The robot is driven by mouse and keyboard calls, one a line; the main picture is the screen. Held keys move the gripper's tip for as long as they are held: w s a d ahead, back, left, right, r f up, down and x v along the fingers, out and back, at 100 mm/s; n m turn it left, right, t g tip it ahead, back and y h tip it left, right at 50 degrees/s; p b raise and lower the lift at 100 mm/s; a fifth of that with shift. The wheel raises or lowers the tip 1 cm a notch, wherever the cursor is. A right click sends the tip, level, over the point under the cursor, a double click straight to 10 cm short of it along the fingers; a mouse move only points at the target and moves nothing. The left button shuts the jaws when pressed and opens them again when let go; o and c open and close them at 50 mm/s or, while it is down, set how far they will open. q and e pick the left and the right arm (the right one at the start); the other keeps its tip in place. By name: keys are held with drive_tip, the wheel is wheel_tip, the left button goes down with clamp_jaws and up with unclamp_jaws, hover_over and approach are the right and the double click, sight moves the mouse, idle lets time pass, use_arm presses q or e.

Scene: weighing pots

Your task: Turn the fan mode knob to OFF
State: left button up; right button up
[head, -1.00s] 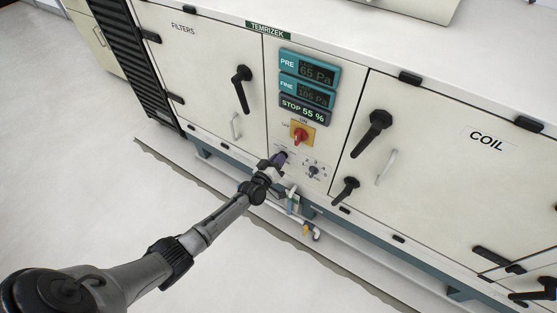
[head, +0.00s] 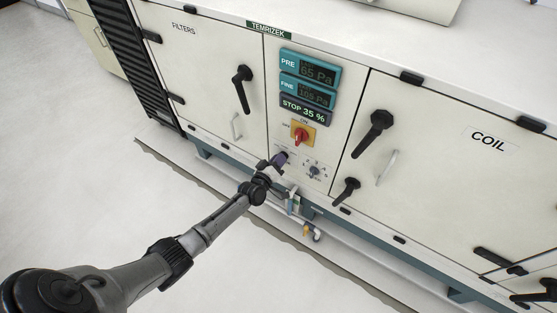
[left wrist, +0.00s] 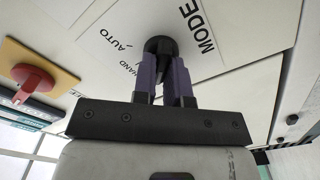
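My left gripper (head: 281,158) is at the lower control panel of the cabinet, left of a small dial (head: 314,171). In the left wrist view its two purple fingers (left wrist: 165,76) stand on both sides of the round black mode knob (left wrist: 160,46), and appear closed on its grip. The labels MODE, AUTO and HAND show around the knob. The OFF label is not visible, and I cannot read the knob's pointer. In the head view the gripper hides the knob. The display (head: 304,110) reads STOP 35 %. My right gripper is not in view.
A red rotary switch (head: 301,136) on a yellow plate sits just above the gripper; it also shows in the left wrist view (left wrist: 35,82). Black door handles (head: 242,88) (head: 374,130) stick out on both sides. Pipe fittings (head: 308,232) hang below. The floor in front is clear.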

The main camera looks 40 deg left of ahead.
use_arm(q)
drive_tip(key=o, duration=0.5)
drive_tip(key=shift+c, duration=0.2)
drive_tip(key=s+d+p, duration=0.1)
drive_tip(key=s+p, duration=0.5)
drive_tip(key=s, duration=0.7)
drive_tip(key=shift+s+d, duration=0.4)
